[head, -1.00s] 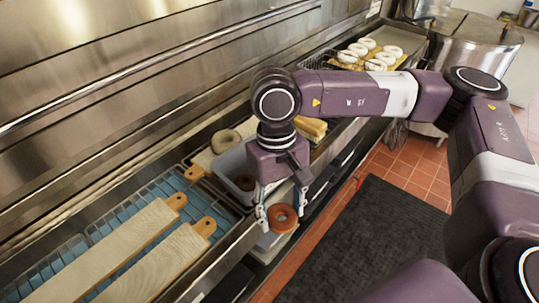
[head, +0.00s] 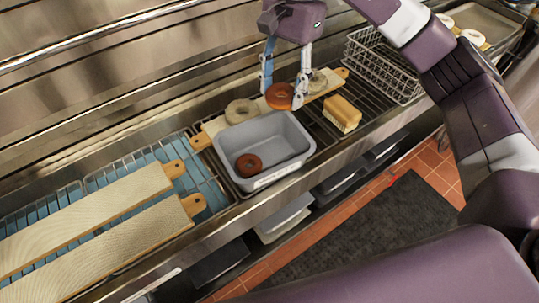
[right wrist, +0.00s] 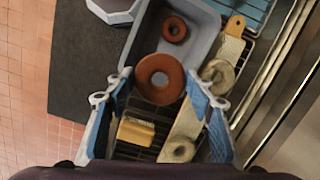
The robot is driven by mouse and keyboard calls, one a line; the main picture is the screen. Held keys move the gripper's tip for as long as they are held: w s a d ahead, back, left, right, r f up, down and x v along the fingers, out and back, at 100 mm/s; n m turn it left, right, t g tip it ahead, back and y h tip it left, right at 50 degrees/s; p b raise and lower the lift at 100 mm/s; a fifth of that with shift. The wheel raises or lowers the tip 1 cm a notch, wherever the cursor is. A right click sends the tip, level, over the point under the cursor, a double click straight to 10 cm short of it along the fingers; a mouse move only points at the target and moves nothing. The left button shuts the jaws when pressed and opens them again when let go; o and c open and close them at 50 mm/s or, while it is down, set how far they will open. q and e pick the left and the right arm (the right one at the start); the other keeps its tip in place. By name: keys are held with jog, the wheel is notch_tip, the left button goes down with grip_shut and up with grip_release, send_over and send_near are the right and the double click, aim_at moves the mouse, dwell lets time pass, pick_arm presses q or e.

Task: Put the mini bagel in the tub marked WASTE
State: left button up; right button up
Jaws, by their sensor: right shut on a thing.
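My right gripper (head: 284,92) is shut on a brown ring bagel (head: 280,96) and holds it behind the grey tub's back rim, near the boards. The right wrist view shows this bagel (right wrist: 160,78) between the two fingers. A grey tub (head: 297,150) sits on the counter rack, with a second brown bagel (head: 248,165) lying inside. The tub also shows in the right wrist view (right wrist: 205,25). A label on its front wall is too small to read. My left gripper is not in view.
Pale bagels (head: 241,112) lie on a board behind the tub. A yellow-brown block (head: 342,113) sits right of the tub, near a wire basket (head: 381,65). Two long boards (head: 90,215) lie at left. A pale tub (head: 285,218) stands below the counter.

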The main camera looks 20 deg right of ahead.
jog(key=p, duration=0.3)
send_over(278, 156)
jog(key=f, duration=1.5)
jog(key=shift+w+d, duration=0.2)
jog(key=shift+d, duration=0.15)
notch_tip(278, 156, down, 4)
jog(key=shift+f+p, duration=0.1)
jog(key=shift+p, duration=0.4)
jog(key=shift+f, duration=0.25)
jog(key=o, duration=1.1)
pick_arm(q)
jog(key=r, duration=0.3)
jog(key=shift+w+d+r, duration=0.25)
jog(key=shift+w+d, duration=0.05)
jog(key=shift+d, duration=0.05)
pick_arm(e)
jog(key=shift+r, duration=0.2)
pick_arm(q)
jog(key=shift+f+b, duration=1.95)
jog(key=shift+b, duration=0.3)
pick_arm(e)
notch_tip(278, 156, up, 12)
jog(key=w+d, duration=0.1)
jog(key=shift+d, duration=0.2)
